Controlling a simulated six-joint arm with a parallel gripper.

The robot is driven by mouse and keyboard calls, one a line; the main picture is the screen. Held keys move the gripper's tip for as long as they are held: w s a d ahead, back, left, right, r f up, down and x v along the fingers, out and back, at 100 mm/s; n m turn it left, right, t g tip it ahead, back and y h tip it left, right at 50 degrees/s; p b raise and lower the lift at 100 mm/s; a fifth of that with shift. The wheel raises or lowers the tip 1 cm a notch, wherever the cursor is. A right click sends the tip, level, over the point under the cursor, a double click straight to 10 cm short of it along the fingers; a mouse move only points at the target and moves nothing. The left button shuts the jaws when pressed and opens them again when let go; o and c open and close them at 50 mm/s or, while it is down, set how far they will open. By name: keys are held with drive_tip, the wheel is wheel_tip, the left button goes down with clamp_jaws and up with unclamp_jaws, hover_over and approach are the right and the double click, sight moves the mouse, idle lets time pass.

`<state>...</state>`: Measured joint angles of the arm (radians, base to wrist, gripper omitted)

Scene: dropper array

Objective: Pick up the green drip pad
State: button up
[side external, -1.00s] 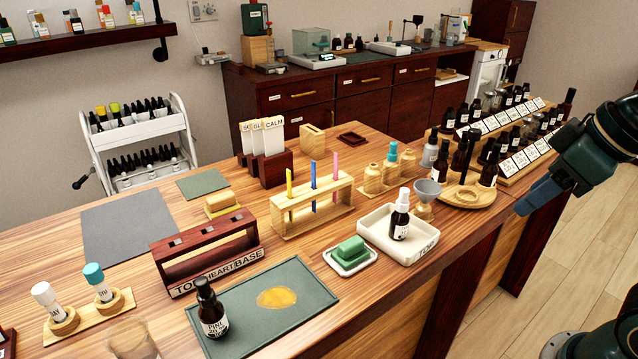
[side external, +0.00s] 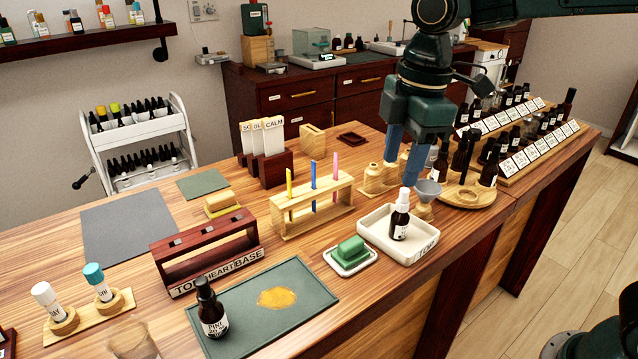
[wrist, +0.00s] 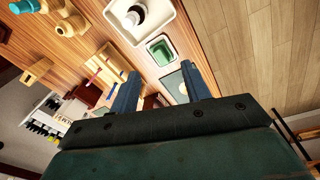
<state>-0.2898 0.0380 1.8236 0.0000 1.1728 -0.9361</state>
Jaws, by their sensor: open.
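The green drip pad (side external: 350,248) is a small green block on a white square dish (side external: 348,265) near the front edge of the wooden table. In the wrist view the pad (wrist: 160,50) shows just beyond the fingertips, roughly between them in the picture. My gripper (side external: 402,168) is open, with its two blue fingers pointing down and nothing between them. It is above and behind the pad, to its right, over the wooden bottle stand and the funnel. In the wrist view the fingers (wrist: 163,84) reach up from the bottom of the picture.
A white tray (side external: 408,256) with a dark spray bottle (side external: 400,214) stands right of the dish. A wooden rack (side external: 300,218) with coloured strips is behind it. A grey-green mat (side external: 235,328) with an amber spill and dark bottle lies to the left. A funnel (side external: 428,188) is below my gripper.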

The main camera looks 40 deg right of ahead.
drive_tip(key=w+a+f+n+g, duration=0.1)
drive_tip(key=w+a+f+n, duration=0.2)
drive_tip(key=w+a+n, duration=0.15)
hover_over(351, 242)
drive_tip(key=shift+m, duration=0.25)
drive_tip(key=shift+f, duration=4.25)
drive_tip(key=shift+f, duration=0.1)
drive_tip(key=shift+f, duration=2.5)
clamp_jaws()
